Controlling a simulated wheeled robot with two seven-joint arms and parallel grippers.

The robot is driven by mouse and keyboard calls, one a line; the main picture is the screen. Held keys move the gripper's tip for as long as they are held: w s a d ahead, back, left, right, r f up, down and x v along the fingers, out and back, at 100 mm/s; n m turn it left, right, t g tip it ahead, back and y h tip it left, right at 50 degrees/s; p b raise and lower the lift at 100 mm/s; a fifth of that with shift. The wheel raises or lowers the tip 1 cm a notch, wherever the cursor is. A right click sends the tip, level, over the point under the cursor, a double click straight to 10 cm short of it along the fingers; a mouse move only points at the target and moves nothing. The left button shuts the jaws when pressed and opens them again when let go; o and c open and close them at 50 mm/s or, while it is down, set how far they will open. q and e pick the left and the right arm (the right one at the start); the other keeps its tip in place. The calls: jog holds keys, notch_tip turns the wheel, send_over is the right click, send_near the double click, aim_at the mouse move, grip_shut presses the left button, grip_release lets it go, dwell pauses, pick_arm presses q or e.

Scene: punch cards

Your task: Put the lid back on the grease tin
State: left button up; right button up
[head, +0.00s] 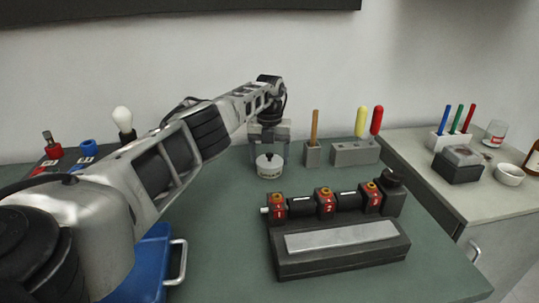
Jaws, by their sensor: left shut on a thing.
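The grease tin (269,172) is a small white round tin with a dark label, standing on the green bench top towards the back. Its pale lid (262,160) with a dark knob shows at the top of the tin. My left gripper (268,158) points down from above, with a finger on each side of the lid, and is shut on the lid. I cannot tell whether the lid is seated on the rim or just above it. My right gripper is not in view.
A black fixture (340,262) with red numbered blocks stands in front. Grey holders (355,153) with coloured-handled tools stand right of the tin. A blue tray (152,262) lies front left. A side counter at right holds a white bowl (509,175) and jars.

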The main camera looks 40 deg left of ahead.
pick_arm(q)
jog(key=o, duration=1)
jog(key=shift+o, duration=0.2)
jog(key=shift+o, duration=0.2)
jog(key=shift+r+p, duration=2.2)
jog(key=shift+r, duration=0.35)
jog(key=shift+r+p, duration=0.35)
jog(key=shift+r, duration=0.6)
